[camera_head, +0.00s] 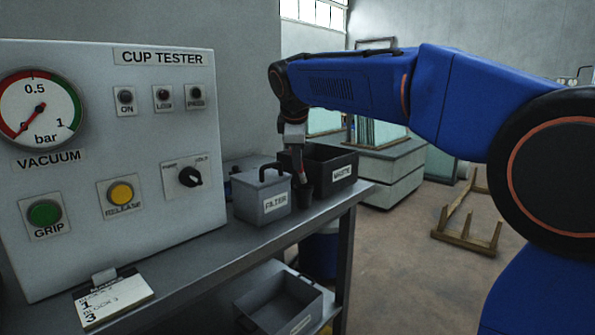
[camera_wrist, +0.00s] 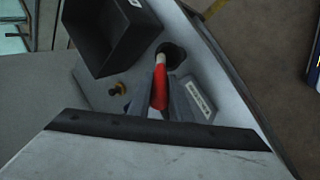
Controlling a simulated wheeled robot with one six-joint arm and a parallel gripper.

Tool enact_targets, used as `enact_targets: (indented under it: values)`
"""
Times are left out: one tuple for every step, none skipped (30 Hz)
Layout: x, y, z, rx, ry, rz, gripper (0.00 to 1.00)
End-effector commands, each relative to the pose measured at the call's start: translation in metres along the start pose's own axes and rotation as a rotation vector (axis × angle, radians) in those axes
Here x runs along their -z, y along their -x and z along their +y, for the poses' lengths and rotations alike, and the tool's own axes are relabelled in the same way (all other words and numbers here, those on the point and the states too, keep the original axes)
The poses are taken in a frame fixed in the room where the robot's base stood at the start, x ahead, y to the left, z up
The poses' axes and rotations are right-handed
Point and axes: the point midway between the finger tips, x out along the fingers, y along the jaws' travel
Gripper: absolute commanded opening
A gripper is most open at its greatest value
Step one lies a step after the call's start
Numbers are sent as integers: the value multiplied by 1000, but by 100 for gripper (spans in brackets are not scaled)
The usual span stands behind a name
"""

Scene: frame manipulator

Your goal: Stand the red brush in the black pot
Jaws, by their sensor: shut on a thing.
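My gripper (camera_head: 299,170) is shut on the red brush (camera_wrist: 159,88), whose red part lies between the two fingers in the wrist view (camera_wrist: 160,98). The brush's pale end (camera_wrist: 160,60) points away from the gripper, toward the black pot. The black pot (camera_head: 303,194) is small and stands on the bench between the filter box and the waste bin. Its dark round opening (camera_wrist: 174,50) shows in the wrist view just beyond the pale end. I cannot tell whether that end is above the rim or inside it.
The grey FILTER box (camera_head: 262,200) with a handle stands close left of the pot. The black WASTE bin (camera_head: 330,166) stands close behind. The cup tester panel (camera_head: 110,150) fills the left. The bench's edge (camera_head: 330,205) is near the pot.

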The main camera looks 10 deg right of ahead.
Motion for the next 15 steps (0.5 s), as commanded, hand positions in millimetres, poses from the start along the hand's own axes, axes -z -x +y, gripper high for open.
enact_targets:
  values:
    - [0, -5, -4, 1, 0, -1, 0]
    - [0, -8, -6, 1, 1, -1, 0]
    - [0, -13, -9, 2, 1, -1, 0]
    - [0, -17, -11, 2, 1, -1, 0]
    - [0, -21, -14, 2, 1, -1, 0]
    - [0, -24, -16, 1, 2, -1, 0]
    - [0, -27, -18, 1, 2, -1, 0]
    - [0, -29, -19, 1, 2, -1, 0]
    - [0, -30, -20, 0, 1, -1, 0]
    - [0, -30, -20, 0, 1, -1, 0]
    - [0, -30, -20, 0, 1, 0, 0]
    - [0, -30, -19, 0, 1, 0, 0]
    - [0, -30, -19, 0, 1, 0, 0]
    - [0, -30, -19, 0, 1, 0, 0]
    - [0, -30, -19, 0, 1, 0, 0]
